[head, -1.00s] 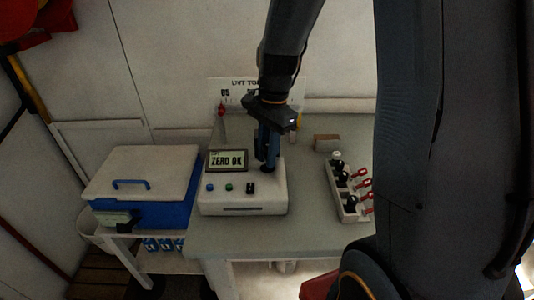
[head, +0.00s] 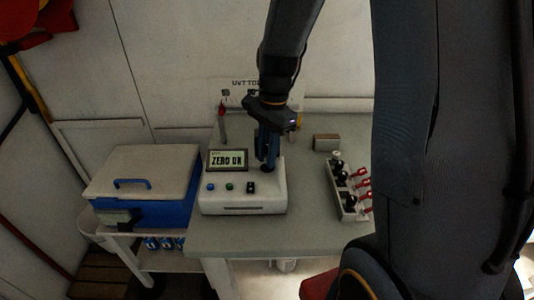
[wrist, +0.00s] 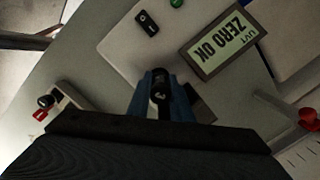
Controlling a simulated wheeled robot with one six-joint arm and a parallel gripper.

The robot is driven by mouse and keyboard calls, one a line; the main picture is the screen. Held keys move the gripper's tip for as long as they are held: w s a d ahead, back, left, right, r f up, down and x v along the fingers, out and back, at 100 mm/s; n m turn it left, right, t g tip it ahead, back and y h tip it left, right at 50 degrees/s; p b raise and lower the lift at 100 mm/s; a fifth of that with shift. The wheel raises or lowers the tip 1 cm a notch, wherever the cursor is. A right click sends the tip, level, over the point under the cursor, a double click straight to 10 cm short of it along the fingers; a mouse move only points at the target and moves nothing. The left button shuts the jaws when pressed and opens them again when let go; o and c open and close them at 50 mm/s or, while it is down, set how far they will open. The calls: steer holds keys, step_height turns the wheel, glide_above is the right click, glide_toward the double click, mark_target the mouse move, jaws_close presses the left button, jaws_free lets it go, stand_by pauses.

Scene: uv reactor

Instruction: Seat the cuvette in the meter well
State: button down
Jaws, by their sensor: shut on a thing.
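The meter (head: 243,203) is a white box on the bench with a display reading ZERO OK. My gripper (head: 267,163) points down at the right rear of the meter top, where the well is. In the wrist view my gripper (wrist: 160,98) has blue fingers shut on the cuvette, of which I see a dark round top (wrist: 159,86). The cuvette's lower part and the well are hidden by the fingers. I cannot tell whether the cuvette is inside the well or just above it.
A white rack (head: 348,194) with dark-capped and red-tipped items stands to the right. A small brown block (head: 326,142) lies behind it. A blue cooler with a white lid (head: 141,172) stands left of the bench (head: 222,243). The bench front is clear.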

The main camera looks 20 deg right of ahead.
steer(key=shift+f+b, duration=0.35)
steer(key=shift+f, duration=0.45)
steer(key=c, duration=1.5)
jaws_free()
steer(key=shift+w+d+r+b, duration=0.15)
steer(key=shift+r+b, duration=0.15)
steer(key=shift+r, duration=1)
steer(key=shift+s+d+r+b, duration=0.15)
steer(key=shift+r+b, duration=0.1)
steer(key=shift+r, duration=1)
steer(key=shift+w+d+r+b, duration=0.15)
steer(key=shift+r+b, duration=0.15)
steer(key=shift+r, duration=1)
